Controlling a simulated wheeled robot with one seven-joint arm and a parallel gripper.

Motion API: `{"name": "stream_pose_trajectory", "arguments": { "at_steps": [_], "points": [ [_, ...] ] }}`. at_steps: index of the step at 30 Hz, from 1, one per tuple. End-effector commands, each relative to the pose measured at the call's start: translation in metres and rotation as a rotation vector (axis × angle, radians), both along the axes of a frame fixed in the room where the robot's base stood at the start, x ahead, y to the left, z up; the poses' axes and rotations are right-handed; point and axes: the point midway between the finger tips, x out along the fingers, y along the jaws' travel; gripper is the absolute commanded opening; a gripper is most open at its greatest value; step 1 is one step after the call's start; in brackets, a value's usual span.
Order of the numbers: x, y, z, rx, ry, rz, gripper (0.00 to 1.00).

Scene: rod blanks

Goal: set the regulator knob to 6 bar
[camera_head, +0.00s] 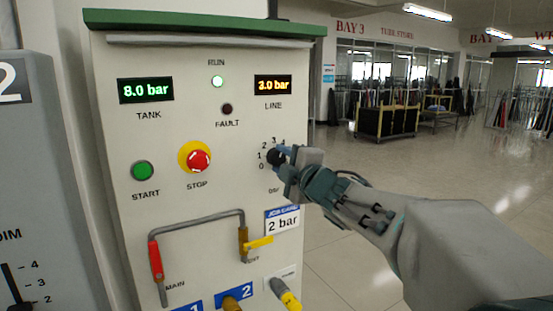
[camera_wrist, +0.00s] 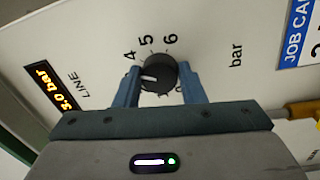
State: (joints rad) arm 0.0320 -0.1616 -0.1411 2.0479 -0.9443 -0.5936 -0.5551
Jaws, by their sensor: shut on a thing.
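The regulator knob (camera_wrist: 160,68) is a round black knob with a white pointer mark, on the cabinet's pale front. In the wrist view its pointer lies toward the left, below the printed 4; the 5 and 6 stand above the knob. My gripper (camera_wrist: 163,84) is shut on the knob, with one blue-grey finger at each side. In the head view my gripper (camera_head: 281,161) covers most of the knob and the right part of its scale. The amber LINE display (camera_head: 273,85) reads 3.0 bar; it also shows in the wrist view (camera_wrist: 52,89).
The green TANK display (camera_head: 146,90) reads 8.0 bar. A job card (camera_head: 283,220) reads 2 bar. A red STOP button (camera_head: 199,160), green START button (camera_head: 142,171) and grey pipe (camera_head: 195,220) with red and yellow handles are nearby. Open floor lies right.

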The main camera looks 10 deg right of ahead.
Motion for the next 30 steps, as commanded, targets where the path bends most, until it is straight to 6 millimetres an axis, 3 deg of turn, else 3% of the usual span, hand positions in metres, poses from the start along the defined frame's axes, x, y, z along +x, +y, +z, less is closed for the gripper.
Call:
{"name": "stream_pose_trajectory", "arguments": {
  "at_steps": [30],
  "points": [
    [-0.0012,0.004,0.0006,0.918,0.302,-0.001,0.14]
  ]
}}
